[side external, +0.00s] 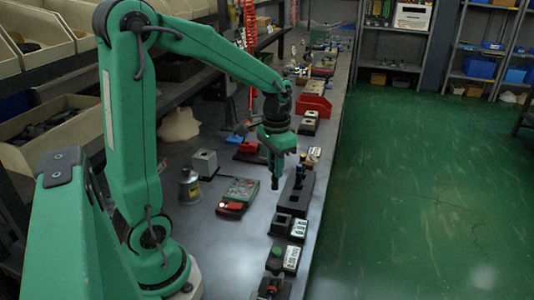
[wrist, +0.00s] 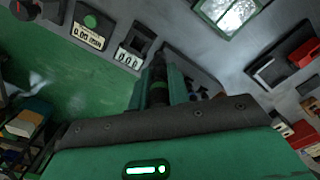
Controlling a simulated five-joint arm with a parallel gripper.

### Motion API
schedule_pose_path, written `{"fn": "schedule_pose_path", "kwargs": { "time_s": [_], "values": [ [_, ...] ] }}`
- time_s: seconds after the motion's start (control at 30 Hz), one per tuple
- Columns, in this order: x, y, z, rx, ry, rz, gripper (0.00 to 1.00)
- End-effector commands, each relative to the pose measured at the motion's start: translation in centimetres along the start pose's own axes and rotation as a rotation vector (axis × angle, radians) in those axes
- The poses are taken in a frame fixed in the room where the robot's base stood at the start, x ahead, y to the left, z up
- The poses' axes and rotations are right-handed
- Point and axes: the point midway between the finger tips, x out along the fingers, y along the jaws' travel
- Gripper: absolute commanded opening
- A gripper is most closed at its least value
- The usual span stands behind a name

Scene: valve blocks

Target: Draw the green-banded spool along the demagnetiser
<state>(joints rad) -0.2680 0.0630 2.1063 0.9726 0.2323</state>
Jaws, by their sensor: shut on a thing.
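My gripper (wrist: 160,88) is shut on a dark spool (wrist: 158,94), which sits between the two green fingers in the wrist view; a faint green band shows on it. In the side external view my gripper (side external: 275,167) hangs over the bench, and the dark lower end of the spool (side external: 275,183) points down, apparently clear of the bench top. A long black block (side external: 292,197) lies just right of it, with a dark upright piece (side external: 299,174) in it. I cannot tell for certain which thing is the demagnetiser.
A grey block (side external: 205,162) and a metal pot (side external: 189,187) stand farther left. A green-button block (side external: 285,259) and small display block (side external: 298,229) line the front right edge. A red bin (side external: 314,105) stands behind.

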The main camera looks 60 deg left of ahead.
Motion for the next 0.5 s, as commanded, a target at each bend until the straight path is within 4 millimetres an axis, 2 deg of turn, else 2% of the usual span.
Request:
{"fn": "schedule_pose_path", "kwargs": {
  "time_s": [0.03, 0.2, 0.5],
  "values": [
    [0.0, -1.2, 0.6, -0.033, 0.002, 0.000, 0.00],
    [0.3, -4.5, 2.8, -0.120, 0.001, 0.000, 0.00],
    [0.7, -8.7, 6.5, -0.250, 0.002, -0.001, 0.00]
  ]
}}
